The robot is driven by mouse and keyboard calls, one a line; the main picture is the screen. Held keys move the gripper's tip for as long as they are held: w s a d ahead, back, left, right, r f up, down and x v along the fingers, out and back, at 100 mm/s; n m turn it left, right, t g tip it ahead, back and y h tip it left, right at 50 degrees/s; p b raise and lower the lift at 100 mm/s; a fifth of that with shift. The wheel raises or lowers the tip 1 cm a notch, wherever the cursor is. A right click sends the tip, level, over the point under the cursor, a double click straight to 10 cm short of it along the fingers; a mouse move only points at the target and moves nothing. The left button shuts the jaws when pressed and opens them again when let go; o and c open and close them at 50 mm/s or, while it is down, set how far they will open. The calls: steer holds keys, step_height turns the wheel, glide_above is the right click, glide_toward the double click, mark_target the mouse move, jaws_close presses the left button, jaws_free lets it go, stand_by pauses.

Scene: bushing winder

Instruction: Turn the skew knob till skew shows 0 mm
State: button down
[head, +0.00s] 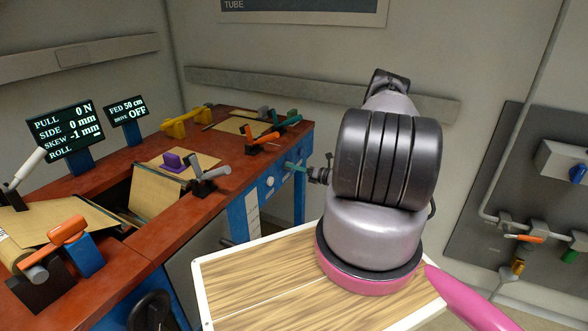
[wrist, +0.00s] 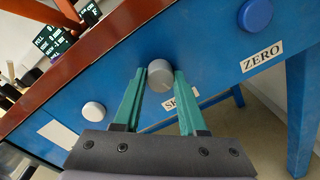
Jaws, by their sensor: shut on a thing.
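The grey round skew knob (wrist: 160,76) is on the blue side panel, above a label partly hidden by a finger, with "SK" showing. My gripper (wrist: 160,74) has its green fingers on either side of the knob and is shut on it. In the head view, my gripper (head: 296,166) reaches the blue panel below the red bench top; the knob cannot be made out there. The display (head: 66,128) reads PULL 0 N, SIDE 0 mm, SKEW -1 mm; no value is readable beside ROLL.
A blue button (wrist: 255,14) sits above a ZERO label (wrist: 262,57). Another pale knob (wrist: 94,111) is on the same panel. A second display (head: 126,109) reads FED 50 cm, DRIVE OFF. The red bench (head: 228,170) carries several clamps and levers.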

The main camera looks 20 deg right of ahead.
steer(key=shift+d+m, duration=0.1)
steer(key=shift+m, duration=1.6)
steer(key=shift+c, duration=2.3)
jaws_free()
steer(key=shift+s, duration=0.1)
steer(key=v, duration=1)
steer(key=shift+s+d, duration=0.15)
steer(key=shift+s, duration=0.1)
